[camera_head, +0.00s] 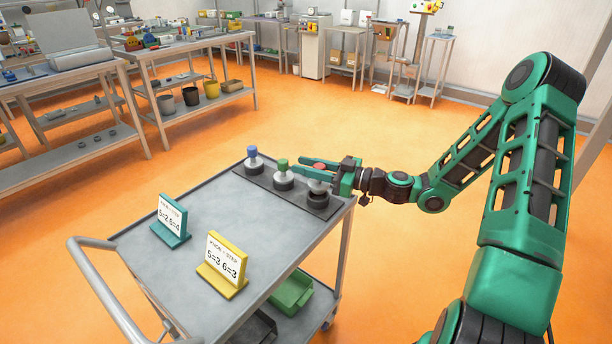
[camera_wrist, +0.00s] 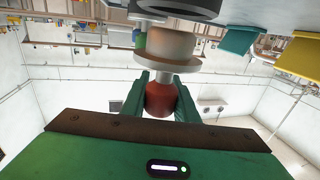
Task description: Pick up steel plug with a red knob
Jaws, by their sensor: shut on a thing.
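The steel plug with a red knob (camera_head: 318,173) is at the right end of the dark strip on the cart. In the wrist view its red knob (camera_wrist: 160,99) sits between the green fingers of my gripper (camera_wrist: 160,108). My gripper also shows in the head view (camera_head: 318,170), reaching in from the right, shut on the knob. The plug's pale steel body (camera_wrist: 168,47) shows upside down in the wrist view. Its base lies near a dark socket (camera_head: 318,199); I cannot tell whether it is seated or lifted slightly.
A green-knobbed plug (camera_head: 283,176) and a blue-knobbed plug (camera_head: 253,161) stand on the same strip, left of my gripper. A teal sign (camera_head: 171,221) and a yellow sign (camera_head: 223,264) stand on the grey cart top (camera_head: 185,280). A green bin (camera_head: 291,293) sits on the lower shelf.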

